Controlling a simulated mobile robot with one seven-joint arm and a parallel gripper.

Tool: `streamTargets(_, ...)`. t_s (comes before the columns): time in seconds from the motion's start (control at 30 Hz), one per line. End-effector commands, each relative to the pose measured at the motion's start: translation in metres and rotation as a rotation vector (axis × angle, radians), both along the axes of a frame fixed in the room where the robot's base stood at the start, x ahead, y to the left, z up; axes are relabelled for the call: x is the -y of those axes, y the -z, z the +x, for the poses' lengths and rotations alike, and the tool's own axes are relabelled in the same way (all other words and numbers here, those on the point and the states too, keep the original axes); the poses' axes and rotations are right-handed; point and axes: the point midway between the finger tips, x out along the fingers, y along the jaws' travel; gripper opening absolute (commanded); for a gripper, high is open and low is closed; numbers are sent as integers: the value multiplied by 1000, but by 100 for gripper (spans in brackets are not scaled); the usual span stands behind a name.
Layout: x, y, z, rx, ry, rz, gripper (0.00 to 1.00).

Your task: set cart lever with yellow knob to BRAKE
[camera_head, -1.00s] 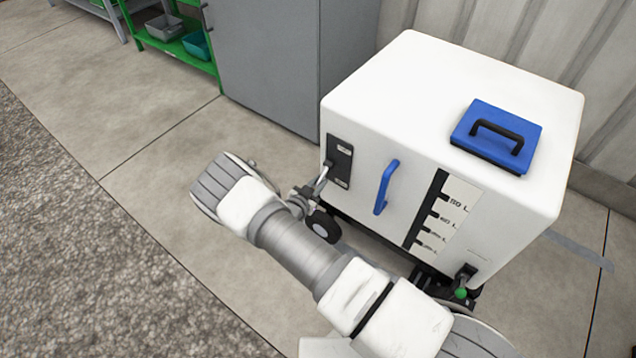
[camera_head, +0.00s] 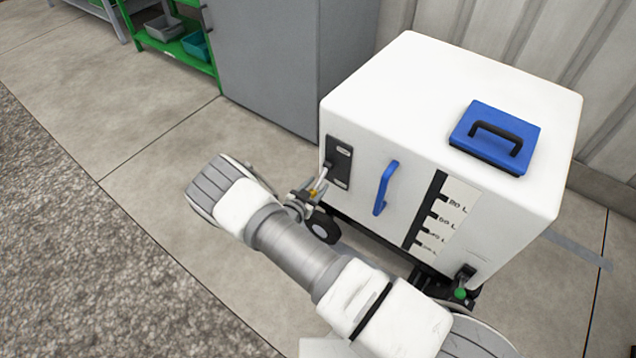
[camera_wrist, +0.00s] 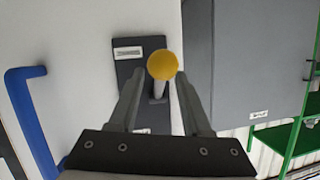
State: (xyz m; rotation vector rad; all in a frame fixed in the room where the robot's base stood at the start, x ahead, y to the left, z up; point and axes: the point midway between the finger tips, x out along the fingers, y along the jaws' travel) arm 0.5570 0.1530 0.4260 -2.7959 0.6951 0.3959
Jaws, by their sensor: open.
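The lever's yellow knob (camera_wrist: 162,66) sits between the two fingers of my gripper (camera_wrist: 159,83) in the wrist view, with a gap to each finger. My gripper is open. The pale lever shaft (camera_wrist: 159,89) comes out of a dark plate (camera_wrist: 127,68) on the cart's white front. In the head view a bit of the yellow knob (camera_head: 313,192) shows at my gripper (camera_head: 305,197), and the plate (camera_head: 338,162) is at the left of the white cart (camera_head: 365,220). Two small labels are on the plate, one at each end; their text is too small to read.
A blue handle (camera_head: 385,188) stands out from the cart front beside the plate. A black lever with a green knob (camera_head: 460,293) is low at the cart's right corner. A grey cabinet (camera_head: 270,65) and green shelf (camera_head: 165,45) stand behind. Floor at left is clear.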

Motion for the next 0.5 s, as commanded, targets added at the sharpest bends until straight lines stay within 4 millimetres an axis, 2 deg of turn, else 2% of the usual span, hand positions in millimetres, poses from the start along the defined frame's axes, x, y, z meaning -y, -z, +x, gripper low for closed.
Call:
streamTargets(0.03, -5, -7, -7, 1, -2, 0, 48)
streamTargets(0.5, -51, -41, -102, 0, -3, 0, 48)
